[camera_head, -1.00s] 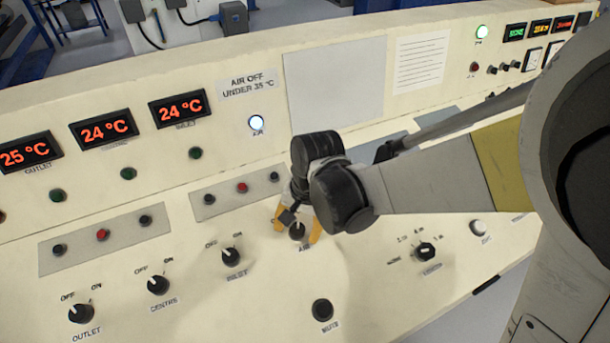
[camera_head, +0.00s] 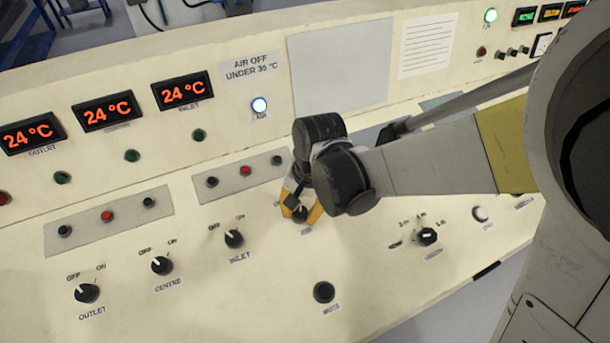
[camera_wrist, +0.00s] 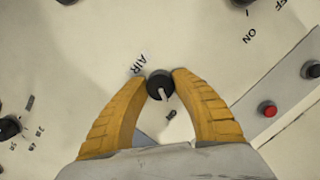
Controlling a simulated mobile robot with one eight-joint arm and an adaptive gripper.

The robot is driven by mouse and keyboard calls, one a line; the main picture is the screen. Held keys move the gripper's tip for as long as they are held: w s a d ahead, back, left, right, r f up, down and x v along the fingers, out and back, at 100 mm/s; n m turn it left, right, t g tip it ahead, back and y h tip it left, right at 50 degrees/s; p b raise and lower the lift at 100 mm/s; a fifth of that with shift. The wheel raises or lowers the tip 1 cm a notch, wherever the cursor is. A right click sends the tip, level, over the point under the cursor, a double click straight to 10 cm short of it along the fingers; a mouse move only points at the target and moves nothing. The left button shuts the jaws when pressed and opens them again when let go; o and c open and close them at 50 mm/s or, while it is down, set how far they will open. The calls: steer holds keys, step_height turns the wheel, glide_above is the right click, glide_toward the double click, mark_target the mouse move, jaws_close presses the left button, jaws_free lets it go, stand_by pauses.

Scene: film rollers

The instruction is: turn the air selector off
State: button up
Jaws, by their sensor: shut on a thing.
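The air selector is a small black round knob (camera_wrist: 160,85) with a white pointer line, beside the label AIR in the wrist view. The white lamp (camera_head: 260,105) above is lit.
The inlet knob (camera_head: 233,238), centre knob (camera_head: 162,265) and outlet knob (camera_head: 87,293) stand to the left. A black button (camera_head: 324,292) is in front and another selector (camera_head: 427,236) to the right. A sign (camera_head: 250,66) reads AIR OFF UNDER 35 °C; three displays read 24 °C.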

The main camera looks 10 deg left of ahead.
mark_target(299, 216)
steer(key=n+h, duration=0.1)
steer(key=n, duration=0.4)
steer(key=shift+n, duration=0.4)
steer(key=n, duration=0.5)
steer(key=shift+t+h, duration=0.3)
steer(key=shift+d, duration=0.1)
steer(key=o, duration=1.2)
steer(key=r, duration=0.8)
steer(key=s+r, duration=0.1)
steer(key=r, duration=0.3)
